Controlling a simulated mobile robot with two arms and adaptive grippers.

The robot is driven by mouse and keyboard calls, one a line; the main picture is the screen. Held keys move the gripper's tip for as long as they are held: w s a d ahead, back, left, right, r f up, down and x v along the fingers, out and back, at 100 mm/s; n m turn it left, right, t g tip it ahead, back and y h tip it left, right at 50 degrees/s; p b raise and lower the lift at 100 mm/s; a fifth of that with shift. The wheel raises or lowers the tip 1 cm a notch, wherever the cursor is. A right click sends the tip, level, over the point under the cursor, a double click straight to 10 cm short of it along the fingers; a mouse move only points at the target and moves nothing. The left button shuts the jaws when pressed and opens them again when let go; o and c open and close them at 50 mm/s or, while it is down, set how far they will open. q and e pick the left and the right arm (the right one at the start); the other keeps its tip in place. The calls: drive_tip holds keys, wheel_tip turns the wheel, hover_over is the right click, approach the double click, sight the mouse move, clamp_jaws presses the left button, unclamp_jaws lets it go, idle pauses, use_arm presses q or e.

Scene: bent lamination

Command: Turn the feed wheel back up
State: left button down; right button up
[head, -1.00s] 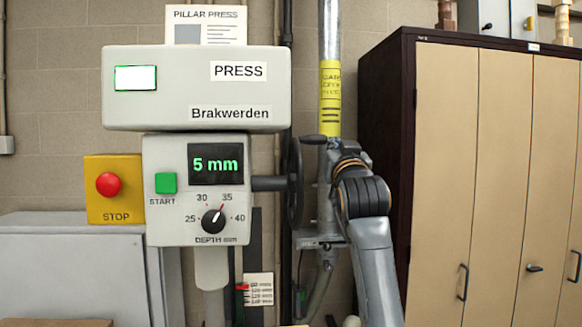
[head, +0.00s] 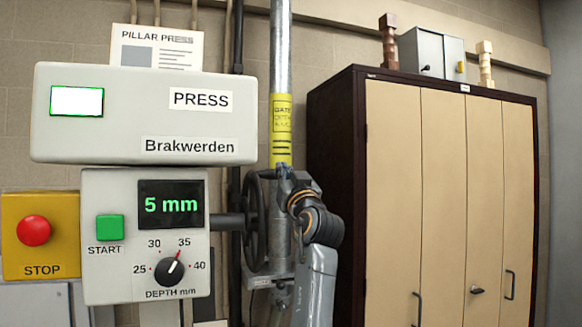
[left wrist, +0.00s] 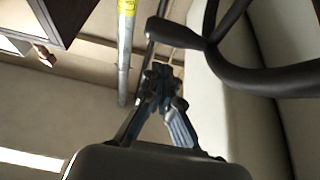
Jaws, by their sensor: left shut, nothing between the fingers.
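The feed wheel (head: 254,225) is a dark wheel seen nearly edge-on, on a shaft at the right side of the press head (head: 145,235). The press display (head: 171,204) reads 5 mm. My left gripper (head: 280,182) is beside the wheel's right side, near its upper part, and hides some of it. In the left wrist view my left gripper (left wrist: 159,82) is shut and empty. The wheel's dark rim (left wrist: 275,80) and its knobbed handle (left wrist: 178,32) show there, just beyond and right of the fingertips. Contact cannot be told. My right gripper is out of view.
A steel pillar (head: 281,50) with a yellow label stands behind the wheel. A tall cabinet (head: 392,200) with tan doors stands to the right. A red stop button (head: 33,230), a green start button (head: 110,227) and a depth knob (head: 169,271) are on the left.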

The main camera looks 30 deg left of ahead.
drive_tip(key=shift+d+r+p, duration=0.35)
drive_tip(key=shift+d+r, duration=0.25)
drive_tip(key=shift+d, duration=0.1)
